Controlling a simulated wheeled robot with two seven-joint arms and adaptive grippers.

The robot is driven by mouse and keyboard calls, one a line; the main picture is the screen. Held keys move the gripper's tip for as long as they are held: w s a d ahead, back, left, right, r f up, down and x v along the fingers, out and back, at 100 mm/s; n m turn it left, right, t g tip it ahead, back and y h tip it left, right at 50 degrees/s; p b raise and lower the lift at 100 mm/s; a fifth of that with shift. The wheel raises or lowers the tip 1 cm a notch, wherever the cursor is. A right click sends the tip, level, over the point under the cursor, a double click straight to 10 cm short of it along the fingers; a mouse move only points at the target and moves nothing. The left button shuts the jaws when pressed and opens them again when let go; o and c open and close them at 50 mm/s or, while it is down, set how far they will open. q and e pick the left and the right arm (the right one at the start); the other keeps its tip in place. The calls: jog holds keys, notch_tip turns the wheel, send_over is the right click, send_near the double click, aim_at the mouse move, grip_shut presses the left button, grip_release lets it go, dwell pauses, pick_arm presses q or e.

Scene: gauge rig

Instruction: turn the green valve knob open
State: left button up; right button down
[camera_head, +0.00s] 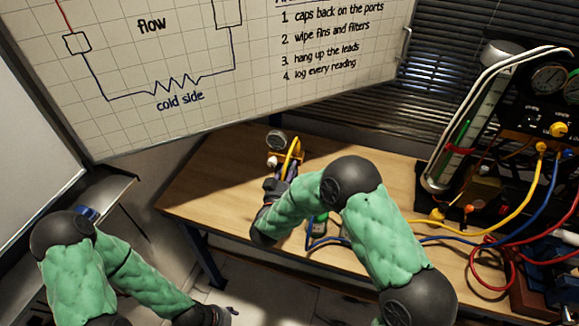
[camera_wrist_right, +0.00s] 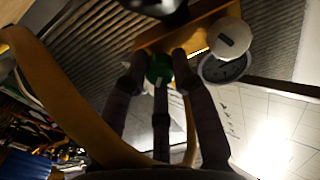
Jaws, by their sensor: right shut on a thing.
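The green valve knob (camera_wrist_right: 159,69) shows in the right wrist view, on an orange manifold (camera_wrist_right: 190,33). My right gripper (camera_wrist_right: 156,77) is shut on it, with dark fingers on both sides of the knob. In the head view my right gripper (camera_head: 284,174) reaches to the small gauge rig on the bench, and the green knob is hidden there. A white knob (camera_wrist_right: 229,38) and a round gauge (camera_wrist_right: 225,67) sit beside the green knob. My left gripper (camera_head: 222,316) is low in the head view, away from the bench, its fingers too unclear to read.
A yellow hose (camera_wrist_right: 55,85) arcs close by my right gripper. The wooden bench (camera_head: 215,180) is bare left of the rig. At right stand a black gauge panel (camera_head: 545,115) and tangled yellow, blue and red hoses. A whiteboard (camera_head: 190,125) hangs behind.

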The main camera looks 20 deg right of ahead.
jog(key=shift+n+p, duration=2.15)
jog(key=shift+n, duration=1.95)
jog(key=shift+f, duration=0.1)
jog(key=c, duration=1)
grip_release()
jog(key=v, duration=1.2)
